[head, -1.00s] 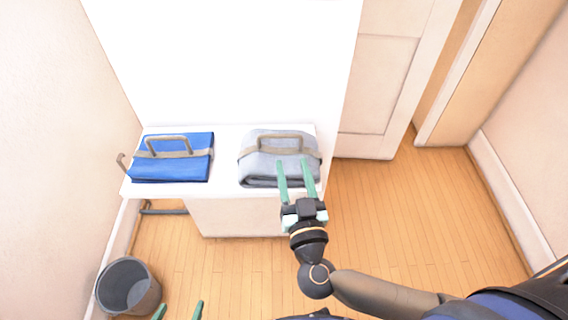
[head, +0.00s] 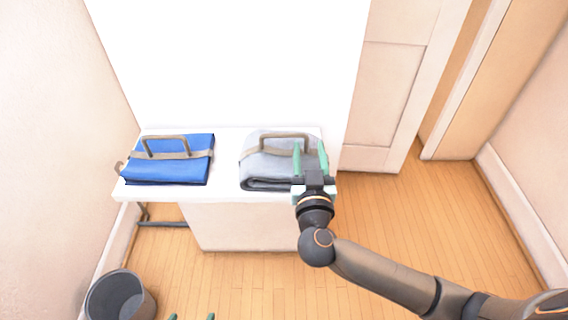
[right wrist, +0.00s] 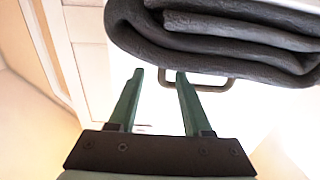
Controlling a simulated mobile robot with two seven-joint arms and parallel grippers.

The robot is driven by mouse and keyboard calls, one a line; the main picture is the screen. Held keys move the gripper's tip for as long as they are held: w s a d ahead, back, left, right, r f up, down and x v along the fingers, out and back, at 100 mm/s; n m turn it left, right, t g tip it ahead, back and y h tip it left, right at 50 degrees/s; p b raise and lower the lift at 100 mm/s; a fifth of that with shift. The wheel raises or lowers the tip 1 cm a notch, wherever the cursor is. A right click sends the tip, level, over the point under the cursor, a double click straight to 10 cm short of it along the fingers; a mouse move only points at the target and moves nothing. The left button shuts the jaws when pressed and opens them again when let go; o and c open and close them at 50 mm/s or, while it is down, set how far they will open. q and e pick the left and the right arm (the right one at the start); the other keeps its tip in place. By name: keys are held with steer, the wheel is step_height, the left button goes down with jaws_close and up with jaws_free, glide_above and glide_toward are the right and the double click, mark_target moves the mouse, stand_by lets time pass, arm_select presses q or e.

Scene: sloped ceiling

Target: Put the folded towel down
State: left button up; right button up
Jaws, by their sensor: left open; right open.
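A grey folded towel (head: 262,170) with a strap and a raised handle (head: 284,136) lies on the right part of the white bench top (head: 226,150). My right gripper (head: 310,150) is open and empty at the right end of this towel, overlapping it in the head view. In the right wrist view the dark folds of the towel (right wrist: 215,38) and part of its handle lie beyond the open fingers (right wrist: 159,74); nothing is between them. A blue folded towel (head: 165,172) with a similar handle lies on the left part of the bench. Only the fingertips of my left gripper (head: 192,317) show, apart and empty.
A dark grey bin (head: 121,300) stands on the wooden floor at the lower left. A white panel (head: 230,65) rises behind the bench, and a door (head: 380,100) is to its right. The floor right of the bench is clear.

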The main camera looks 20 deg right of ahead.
mark_target(307, 144)
steer(key=b+x, duration=0.2)
steer(key=shift+w+f, duration=0.3)
steer(key=shift+w, duration=0.15)
steer(key=shift+w+r, duration=0.2)
steer(key=shift+w, duration=0.05)
jaws_close()
stand_by(0.9)
